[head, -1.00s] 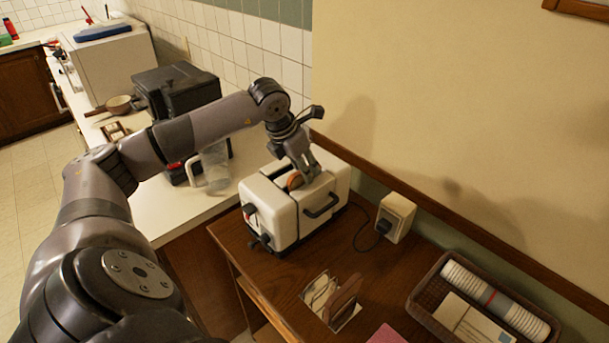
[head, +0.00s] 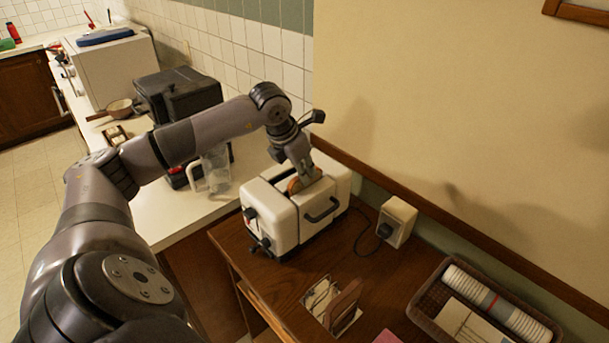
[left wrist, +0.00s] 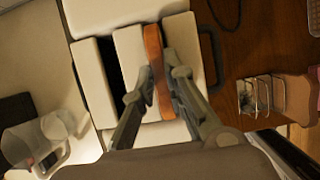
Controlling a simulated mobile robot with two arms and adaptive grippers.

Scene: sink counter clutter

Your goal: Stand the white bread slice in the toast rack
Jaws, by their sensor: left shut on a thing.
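A bread slice (head: 294,185) stands on edge at the top of the white toaster (head: 285,222), showing a brown crust. My left gripper (head: 302,176) points down over the toaster and is shut on this slice. In the left wrist view the fingers (left wrist: 155,92) sit on both sides of the slice (left wrist: 153,62); its faces are mostly hidden. The wire toast rack (head: 322,292) stands on the wooden table in front of the toaster, with a brown slice (head: 343,302) upright at its right end. The rack also shows in the left wrist view (left wrist: 256,95). My right gripper is out of view.
A wall socket box (head: 396,222) with a dark cord is right of the toaster. A brown basket (head: 425,303) stands at the right. A clear jug (head: 215,172) and a black appliance (head: 178,92) are on the white counter to the left.

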